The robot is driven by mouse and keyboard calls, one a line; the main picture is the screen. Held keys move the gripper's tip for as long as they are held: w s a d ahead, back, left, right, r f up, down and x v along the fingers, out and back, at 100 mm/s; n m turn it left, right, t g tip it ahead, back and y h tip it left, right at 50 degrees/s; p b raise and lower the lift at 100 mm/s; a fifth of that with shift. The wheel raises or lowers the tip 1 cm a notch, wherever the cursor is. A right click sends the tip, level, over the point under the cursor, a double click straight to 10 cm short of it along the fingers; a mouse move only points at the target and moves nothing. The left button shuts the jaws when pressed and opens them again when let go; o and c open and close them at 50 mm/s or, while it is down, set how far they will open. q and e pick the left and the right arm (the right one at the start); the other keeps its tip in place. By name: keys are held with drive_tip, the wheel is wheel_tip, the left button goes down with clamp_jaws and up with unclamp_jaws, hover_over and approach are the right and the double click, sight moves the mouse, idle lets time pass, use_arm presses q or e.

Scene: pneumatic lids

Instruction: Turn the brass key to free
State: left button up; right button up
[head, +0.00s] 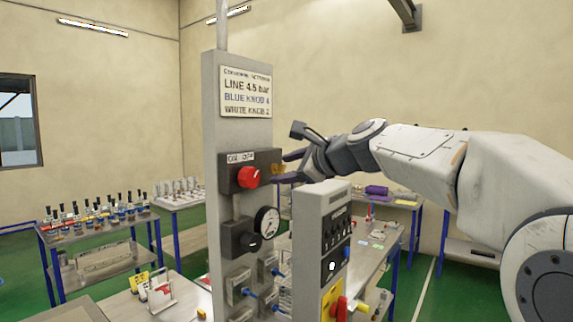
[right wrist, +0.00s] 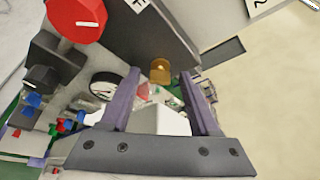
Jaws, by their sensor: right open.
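The brass key (head: 278,169) sticks out from the right side of a dark switch box (head: 239,185) on a grey column. In the right wrist view the brass key (right wrist: 160,70) shows beyond and between my fingertips. My right gripper (head: 286,167) reaches in from the right with its dark purple fingers apart, one above and one below the key's level. In the right wrist view the gripper (right wrist: 164,92) is open, and I see no contact with the key. My left gripper is not in view.
A red knob (head: 248,177) is on the box front. Below are a gauge (head: 266,221) and a dark valve (head: 240,238). A grey control post (head: 312,215) stands close under my right wrist. Benches (head: 100,250) with bottles stand at the left.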

clamp_jaws()
drive_tip(key=shift+f+n+t+b, duration=0.25)
drive_tip(key=shift+n+t+b, duration=0.05)
drive_tip(key=shift+b, duration=0.6)
drive_tip(key=shift+f+n+t+y+b, duration=0.15)
drive_tip(key=shift+n+t+y+b, duration=0.55)
drive_tip(key=shift+n+b, duration=2.7)
drive_tip(key=shift+f+n+t+y+b, duration=0.2)
drive_tip(key=shift+n+t+y+b, duration=0.45)
drive_tip(key=shift+n+b, duration=2.75)
drive_tip(key=shift+f+n+t+y+b, duration=0.15)
drive_tip(key=shift+n+t+y+b, duration=0.9)
drive_tip(key=shift+b, duration=4.3)
drive_tip(key=shift+n+h, duration=0.5)
drive_tip(key=shift+n, duration=0.05)
unclamp_jaws()
drive_tip(key=shift+r, duration=0.1)
